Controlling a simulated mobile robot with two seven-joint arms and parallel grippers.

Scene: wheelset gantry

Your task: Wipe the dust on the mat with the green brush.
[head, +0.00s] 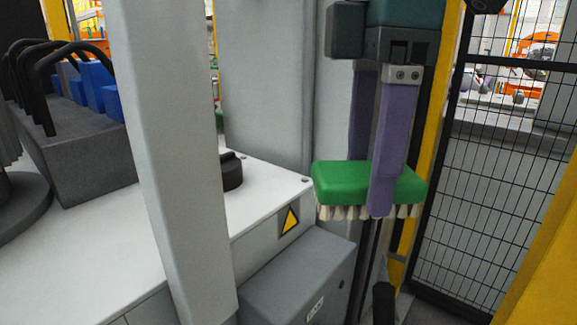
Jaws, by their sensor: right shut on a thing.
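The green brush (335,178) has a green block body with pale bristles pointing down. It hangs in the air at the right of the head view. My right gripper (371,188) has purple fingers, one in front of the brush body and one behind it. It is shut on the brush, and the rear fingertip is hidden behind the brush. My left gripper does not show in this view. I see no mat and no dust here.
A white-topped cabinet (262,195) with a black knob (231,171) stands at left. On it is a dark grey rack (88,150) with black loops and blue blocks. A lower grey box (295,280) stands in front. Black mesh fencing (490,190) and yellow posts close the right side.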

